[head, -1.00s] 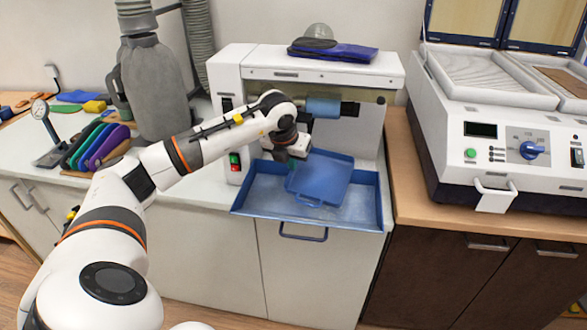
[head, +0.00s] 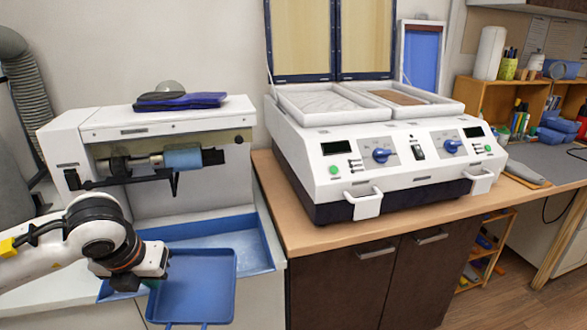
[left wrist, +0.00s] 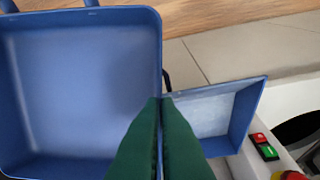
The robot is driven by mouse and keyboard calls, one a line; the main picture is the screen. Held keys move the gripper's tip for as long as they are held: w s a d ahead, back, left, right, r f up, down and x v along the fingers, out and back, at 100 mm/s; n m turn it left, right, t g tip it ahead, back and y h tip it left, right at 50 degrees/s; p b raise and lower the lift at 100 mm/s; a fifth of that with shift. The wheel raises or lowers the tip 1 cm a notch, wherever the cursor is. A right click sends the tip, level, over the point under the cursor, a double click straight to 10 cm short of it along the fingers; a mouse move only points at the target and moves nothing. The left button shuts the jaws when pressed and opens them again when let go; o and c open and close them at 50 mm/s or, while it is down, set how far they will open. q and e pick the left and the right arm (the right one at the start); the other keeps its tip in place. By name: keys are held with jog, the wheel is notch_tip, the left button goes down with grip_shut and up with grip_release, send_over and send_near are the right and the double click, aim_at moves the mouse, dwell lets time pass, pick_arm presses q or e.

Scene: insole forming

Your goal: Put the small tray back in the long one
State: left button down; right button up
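The small blue tray (head: 200,285) hangs at my left gripper (head: 150,283) in the head view, with its handle side toward the front. It is in front of and over the long blue tray (head: 262,245), hiding part of it, and reaches past its front edge. In the left wrist view the small tray (left wrist: 85,90) fills the left side and looks empty. The green fingers of my left gripper (left wrist: 162,100) are closed on its rim. The long tray (left wrist: 215,115) shows beyond, to the right, apart from it. My right gripper is out of view.
A white grinding machine (head: 160,118) stands behind the long tray. To the right, a white press (head: 400,165) with two handles sits on a wooden counter (head: 290,235). A red and green switch (left wrist: 264,146) is beside the long tray in the left wrist view.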

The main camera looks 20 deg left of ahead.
aim_at(195, 317)
pick_arm(q)
jog(key=shift+f, duration=0.1)
